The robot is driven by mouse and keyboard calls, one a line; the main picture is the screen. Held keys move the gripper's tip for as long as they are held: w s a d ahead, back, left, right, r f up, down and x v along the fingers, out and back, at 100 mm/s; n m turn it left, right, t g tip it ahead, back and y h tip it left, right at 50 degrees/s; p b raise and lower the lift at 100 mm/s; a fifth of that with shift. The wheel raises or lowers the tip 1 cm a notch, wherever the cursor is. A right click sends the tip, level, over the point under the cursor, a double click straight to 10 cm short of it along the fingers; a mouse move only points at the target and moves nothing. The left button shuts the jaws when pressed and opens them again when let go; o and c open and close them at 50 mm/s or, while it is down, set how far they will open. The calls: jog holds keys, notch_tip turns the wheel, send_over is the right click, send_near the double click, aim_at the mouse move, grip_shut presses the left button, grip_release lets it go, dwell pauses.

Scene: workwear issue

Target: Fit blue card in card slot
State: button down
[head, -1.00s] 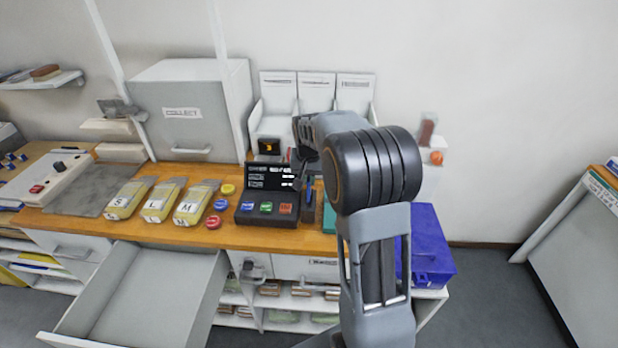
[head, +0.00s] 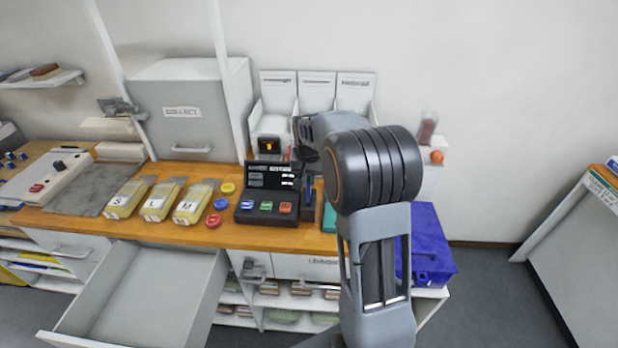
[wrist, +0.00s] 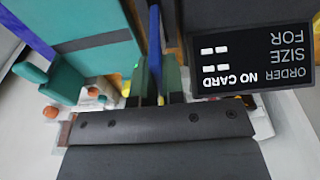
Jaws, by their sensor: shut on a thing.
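My gripper (wrist: 156,85) is shut on the blue card (wrist: 154,40), which stands on edge between the fingers in the wrist view. In the head view a thin blue upright strip (head: 308,187), apparently the card, shows just right of the black order terminal (head: 267,206). The terminal's screen (wrist: 250,60) appears upside down in the wrist view and reads "NO CARD", "ORDER", "SIZE", "FOR". The card's far end meets dark housing beside the terminal. The slot mouth is not clear, so I cannot tell whether the card is in it. My arm hides part of this area in the head view.
Yellow packs (head: 160,200) marked S, L and M and coloured buttons (head: 221,204) lie left of the terminal. A teal item (wrist: 90,35) stands close beside the gripper. An open drawer (head: 140,290) juts out below; a blue box (head: 430,245) is at right.

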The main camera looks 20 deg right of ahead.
jog(key=shift+f+b, duration=1.25)
jog(key=shift+f, duration=0.45)
dwell(0.5)
jog(key=c, duration=1.1)
grip_release()
jog(key=shift+r, duration=0.1)
jog(key=shift+r+p, duration=3.4)
jog(key=shift+r, duration=1.05)
